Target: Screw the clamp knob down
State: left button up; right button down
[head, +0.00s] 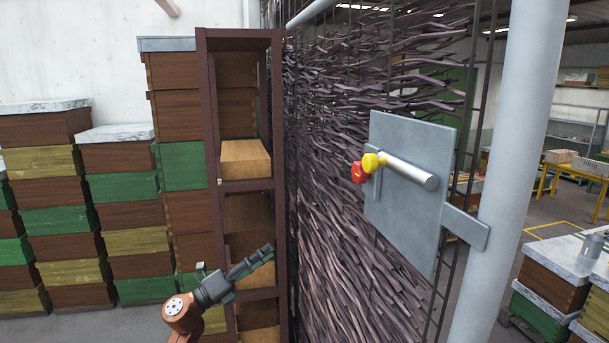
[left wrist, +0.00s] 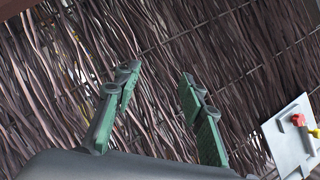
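A red knob (head: 358,172) and a yellow knob (head: 371,162) sit together at the left end of a grey metal cylinder (head: 412,174). Which knob is the clamp knob I cannot tell. In the left wrist view the red knob (left wrist: 299,120) and part of the yellow piece (left wrist: 314,132) show at the right edge. My left gripper (head: 265,252) is below and left of the knobs, apart from them. Its fingers (left wrist: 159,75) are spread with nothing between them. My right gripper is not in view.
A brown shelf (head: 212,110) with wooden boxes stands left of the woven screen (head: 330,200), beside my left gripper. Stacked hive boxes (head: 52,222) fill the left. A thick grey post (head: 520,130) stands right of the plate. Open floor shows further right.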

pick_arm(q)
jog(key=s+d+r+m+g+h+p, duration=0.1)
jog(key=s+d+r+m+g, duration=0.3)
jog(key=r, duration=0.5)
jog(key=s+d+r+m+g+h+p, duration=0.15)
jog(key=s+d+r+m, duration=0.25)
jog(key=s+r+m, duration=0.45)
jog(key=m+g+y+p, duration=0.3)
jog(key=m, duration=0.5)
send_near(355, 173)
jog(key=d, duration=0.2)
jog(key=shift+t, duration=0.25)
jog(key=x, duration=0.4)
jog(key=shift+w+d, duration=0.15)
jog(key=shift+w, duration=0.1)
jog(key=shift+p+x, duration=0.35)
jog(key=shift+x, duration=0.6)
jog(key=shift+d+f, duration=0.1)
